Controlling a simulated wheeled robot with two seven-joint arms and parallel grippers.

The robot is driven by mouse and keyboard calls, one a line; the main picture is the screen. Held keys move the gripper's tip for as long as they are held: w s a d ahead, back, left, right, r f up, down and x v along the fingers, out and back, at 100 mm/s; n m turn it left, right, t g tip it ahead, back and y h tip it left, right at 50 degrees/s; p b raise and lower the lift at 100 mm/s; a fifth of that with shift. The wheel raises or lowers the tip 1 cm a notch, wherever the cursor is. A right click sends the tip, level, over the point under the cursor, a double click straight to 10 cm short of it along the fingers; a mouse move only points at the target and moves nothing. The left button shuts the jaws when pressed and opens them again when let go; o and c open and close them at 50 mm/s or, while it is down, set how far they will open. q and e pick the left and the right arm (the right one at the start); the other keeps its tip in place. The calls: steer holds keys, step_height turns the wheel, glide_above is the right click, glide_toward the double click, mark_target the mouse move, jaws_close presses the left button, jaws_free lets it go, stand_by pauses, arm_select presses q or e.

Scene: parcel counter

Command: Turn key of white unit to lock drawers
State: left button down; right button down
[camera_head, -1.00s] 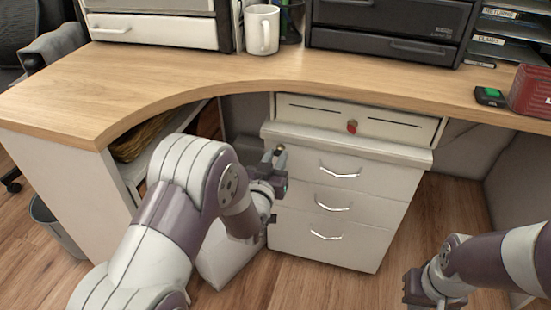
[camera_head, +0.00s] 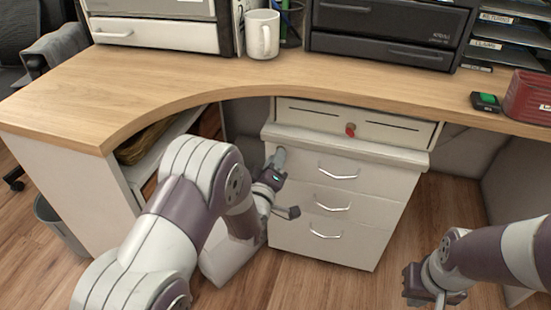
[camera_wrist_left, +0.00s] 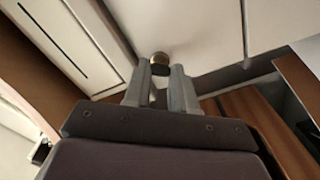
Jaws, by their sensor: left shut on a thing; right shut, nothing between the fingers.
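The white unit (camera_head: 350,205) stands under the desk with its three drawers closed flush. My left gripper (camera_head: 278,158) is at the unit's upper left front corner, with its fingers hiding the lock there in the head view. In the left wrist view a round brass lock (camera_wrist_left: 159,58) sits in the white front, with the dark key (camera_wrist_left: 160,69) just below it. The left fingers (camera_wrist_left: 165,88) are shut on this key; how far it is turned cannot be told. My right gripper (camera_head: 412,286) is shut and empty, low at the right, away from the unit.
A desk drawer (camera_head: 394,127) with a red-headed key (camera_head: 350,130) is just above the unit's top. The wooden desktop (camera_head: 190,72) overhangs it. A white mug (camera_head: 262,35) and dark drawer boxes (camera_head: 385,45) stand on the desk. Floor in front is free.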

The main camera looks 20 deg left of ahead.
arm_select(q)
steer(key=shift+n+p, duration=0.75)
steer(key=shift+n, duration=2.55)
steer(key=c, duration=0.9)
jaws_free()
steer(key=s+p, duration=0.2)
steer(key=s, duration=0.4)
steer(key=s+p, duration=0.2)
steer(key=s, duration=0.4)
steer(key=shift+s+a+p, duration=0.2)
steer(key=shift+s+p, duration=0.15)
